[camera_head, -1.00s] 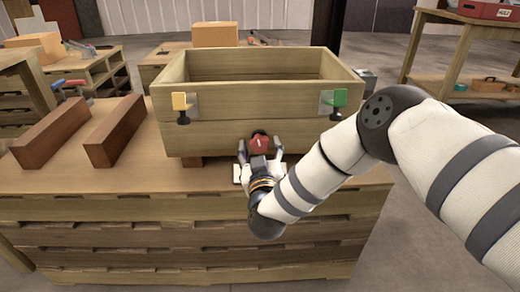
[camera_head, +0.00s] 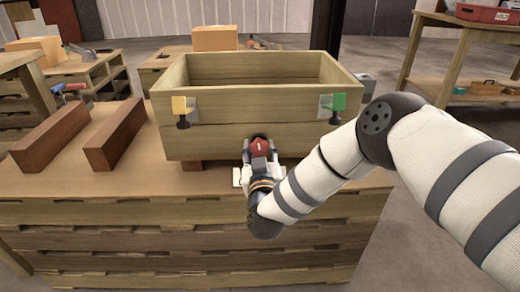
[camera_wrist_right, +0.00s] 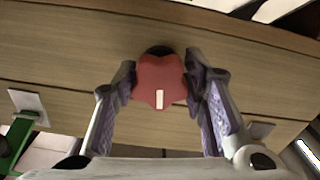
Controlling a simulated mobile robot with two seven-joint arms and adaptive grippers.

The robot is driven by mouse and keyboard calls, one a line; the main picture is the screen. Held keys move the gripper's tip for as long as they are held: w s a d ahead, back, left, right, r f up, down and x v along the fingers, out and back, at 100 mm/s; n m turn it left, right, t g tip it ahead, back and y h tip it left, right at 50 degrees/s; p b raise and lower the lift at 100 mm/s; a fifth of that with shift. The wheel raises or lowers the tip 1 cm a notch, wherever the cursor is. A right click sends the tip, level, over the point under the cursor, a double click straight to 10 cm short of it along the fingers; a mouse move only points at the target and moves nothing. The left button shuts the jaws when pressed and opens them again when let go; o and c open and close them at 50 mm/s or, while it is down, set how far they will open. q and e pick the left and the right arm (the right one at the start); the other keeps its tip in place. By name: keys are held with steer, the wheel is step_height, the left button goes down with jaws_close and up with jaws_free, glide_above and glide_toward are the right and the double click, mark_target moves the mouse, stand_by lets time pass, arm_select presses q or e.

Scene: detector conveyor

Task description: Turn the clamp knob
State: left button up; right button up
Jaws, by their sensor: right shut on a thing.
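The clamp knob (camera_head: 261,148) is red and lobed, with a white mark, on the lower front of a wooden box (camera_head: 225,138). In the right wrist view the knob (camera_wrist_right: 159,80) faces me and its white mark points down. My right gripper (camera_head: 261,152) is shut on the knob; in the right wrist view its two fingers (camera_wrist_right: 160,82) press on the knob's left and right sides. A dark round part shows behind the knob's top. My left gripper is in neither view.
A yellow clamp (camera_head: 181,104) and a green clamp (camera_head: 339,102) sit on the box's front wall. Two brown wooden blocks (camera_head: 50,138) (camera_head: 116,134) lie on the table (camera_head: 110,188) to the left. The table's front edge runs below my right gripper.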

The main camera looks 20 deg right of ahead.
steer(key=m+p, duration=0.1)
steer(key=m, duration=0.7)
steer(key=shift+a+p, duration=0.1)
steer(key=shift+p, duration=0.25)
steer(key=m, duration=0.4)
steer(key=shift+m, duration=1.8)
steer(key=shift+a, duration=0.1)
steer(key=o, duration=1.2)
steer(key=shift+r, duration=0.1)
steer(key=v, duration=1.2)
